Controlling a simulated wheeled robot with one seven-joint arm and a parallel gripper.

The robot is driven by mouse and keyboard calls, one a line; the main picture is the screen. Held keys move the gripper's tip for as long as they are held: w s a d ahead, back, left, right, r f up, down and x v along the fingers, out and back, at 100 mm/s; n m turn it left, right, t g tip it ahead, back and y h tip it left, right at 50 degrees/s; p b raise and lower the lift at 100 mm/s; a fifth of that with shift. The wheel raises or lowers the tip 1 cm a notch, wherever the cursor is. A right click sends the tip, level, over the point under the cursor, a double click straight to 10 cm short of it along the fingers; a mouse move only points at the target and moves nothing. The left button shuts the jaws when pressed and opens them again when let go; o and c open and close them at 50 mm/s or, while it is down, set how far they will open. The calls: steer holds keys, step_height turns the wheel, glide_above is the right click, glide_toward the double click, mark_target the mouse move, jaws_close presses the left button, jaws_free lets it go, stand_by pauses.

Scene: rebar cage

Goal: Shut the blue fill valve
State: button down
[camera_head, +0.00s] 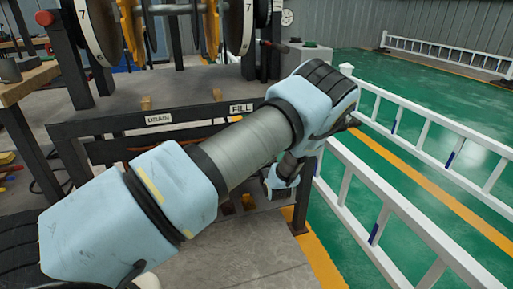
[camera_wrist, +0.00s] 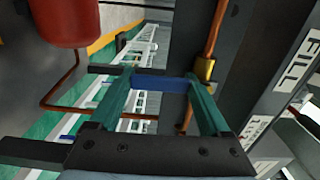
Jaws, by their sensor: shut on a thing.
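In the wrist view, the blue valve handle (camera_wrist: 163,84) lies between the two teal fingers of my gripper (camera_wrist: 158,79), which is shut on it. The handle runs sideways in the picture, roughly across the line of the copper pipe (camera_wrist: 213,30). The brass valve body (camera_wrist: 204,70) sits on that pipe, just right of the right fingertip. A white FILL label (camera_wrist: 297,60) is on the dark frame at the right. In the head view, the FILL label (camera_head: 241,109) shows above my arm, which hides the valve and handle.
A red cylinder (camera_wrist: 65,20) hangs at the upper left of the wrist view. In the head view, a DRAIN label (camera_head: 158,119) is left of FILL on the black frame. White railings (camera_head: 390,205) border the green floor at the right. A wooden bench (camera_head: 25,82) stands at the left.

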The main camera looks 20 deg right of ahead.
steer(key=shift+f, duration=0.1)
stand_by(0.5)
jaws_free()
steer(key=shift+a, duration=0.1)
steer(key=s+a, duration=0.1)
steer(key=s, duration=0.9)
steer(key=shift+s+a, duration=0.15)
steer(key=shift+s, duration=0.25)
